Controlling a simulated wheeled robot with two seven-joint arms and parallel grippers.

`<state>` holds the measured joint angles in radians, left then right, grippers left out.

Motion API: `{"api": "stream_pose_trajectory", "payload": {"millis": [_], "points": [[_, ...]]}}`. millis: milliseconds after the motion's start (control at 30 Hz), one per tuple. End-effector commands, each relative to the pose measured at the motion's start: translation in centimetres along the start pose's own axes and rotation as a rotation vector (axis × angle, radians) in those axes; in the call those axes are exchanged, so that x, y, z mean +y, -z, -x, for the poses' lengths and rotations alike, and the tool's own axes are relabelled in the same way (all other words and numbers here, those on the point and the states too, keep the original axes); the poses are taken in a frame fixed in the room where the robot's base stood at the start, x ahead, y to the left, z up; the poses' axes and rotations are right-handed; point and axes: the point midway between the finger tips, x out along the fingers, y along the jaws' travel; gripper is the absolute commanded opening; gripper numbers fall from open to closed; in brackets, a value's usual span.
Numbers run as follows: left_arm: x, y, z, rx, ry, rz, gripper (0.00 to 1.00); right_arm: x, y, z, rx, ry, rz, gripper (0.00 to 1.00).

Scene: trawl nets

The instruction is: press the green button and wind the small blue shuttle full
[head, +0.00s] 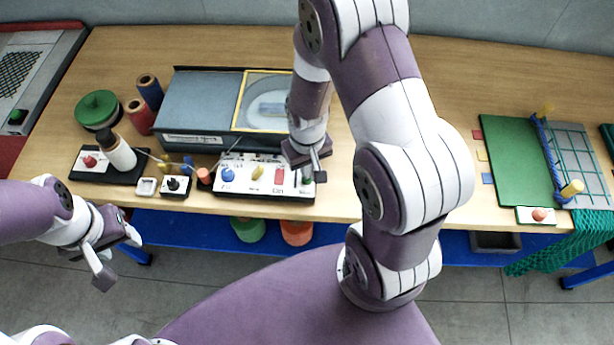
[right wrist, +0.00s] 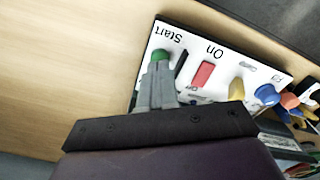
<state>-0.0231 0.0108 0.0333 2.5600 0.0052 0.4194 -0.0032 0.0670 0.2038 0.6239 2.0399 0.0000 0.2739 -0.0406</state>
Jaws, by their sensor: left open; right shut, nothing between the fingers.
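The green button (head: 306,181) is at the right end of a white control panel (head: 240,187); in the right wrist view the green button (right wrist: 161,57) is beside the word "Start". My right gripper (head: 316,174) is shut and empty, pointing down at the button. In the right wrist view its fingertips (right wrist: 159,72) are right at the button; I cannot tell whether they touch or press it. A pale bluish shape (head: 268,108) shows through the yellow-framed window of the grey machine (head: 200,100); I cannot tell if it is the shuttle. My left gripper (head: 115,255) is open and empty before the table.
The panel also has a red switch (right wrist: 203,73), a yellow knob (right wrist: 237,89) and a blue knob (right wrist: 265,94). A white spool (head: 121,154) stands left with thread running right. Spools and a green disc (head: 97,109) stand behind. A green board (head: 515,160) lies right.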

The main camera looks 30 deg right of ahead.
Motion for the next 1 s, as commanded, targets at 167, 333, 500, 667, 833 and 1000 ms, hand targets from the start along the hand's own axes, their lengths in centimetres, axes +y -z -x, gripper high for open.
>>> {"api": "stream_pose_trajectory", "payload": {"millis": [167,333,500,667,833,1000], "points": [[0.0,0.0,0.0,0.0,0.0,0.0,0.5,0.0,0.0,0.0,0.0,0.0,0.0,0.0],[0.0,0.0,0.0,0.0,0.0,0.0,0.5,0.0,0.0,0.0,0.0,0.0,0.0,0.0],[0.0,0.0,-0.01,0.0,0.0,0.0,0.5,0.0,0.0,-0.01,0.0,0.0,0.0,0.0],[0.0,-0.02,-0.15,0.0,0.0,0.0,0.5,0.0,0.0,-0.2,0.0,0.0,0.0,0.0],[0.0,-0.05,-0.41,0.0,0.0,0.0,0.5,0.0,-0.01,-0.56,0.0,0.0,0.0,0.0],[0.0,-0.07,-0.64,0.0,0.0,0.0,0.5,0.0,-0.01,-0.9,-0.001,0.0,0.0,0.0]]}}
